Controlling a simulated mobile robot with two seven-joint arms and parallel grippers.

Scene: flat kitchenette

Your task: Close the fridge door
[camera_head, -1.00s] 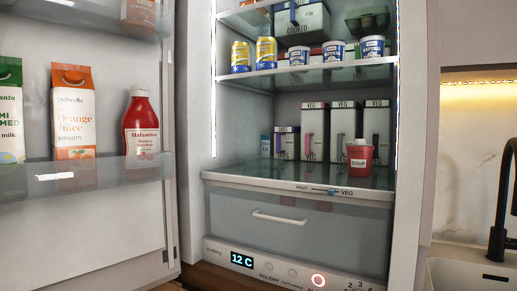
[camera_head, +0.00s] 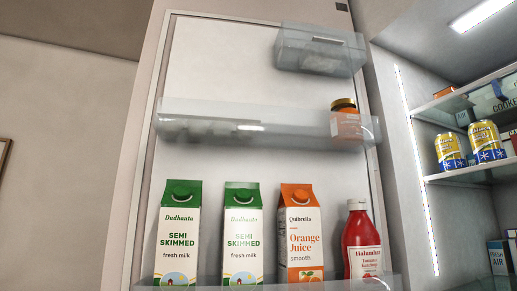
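The fridge door (camera_head: 260,62) stands wide open, its inner side facing me, left of the fridge interior (camera_head: 405,150). Its lowest visible shelf holds two green-and-white milk cartons (camera_head: 178,235) (camera_head: 240,235), an orange juice carton (camera_head: 300,235) and a red ketchup bottle (camera_head: 362,243). A jar with an orange label (camera_head: 346,122) stands on the clear door shelf (camera_head: 230,117) above. A clear lidded box (camera_head: 320,52) is at the top of the door. Neither of my grippers shows in the head view.
Inside the fridge at the right, yellow-and-blue cans (camera_head: 450,150) stand on a glass shelf (camera_head: 470,173), with boxes above and below. A plain wall (camera_head: 60,120) is left of the door, with part of a frame (camera_head: 3,155) at the edge.

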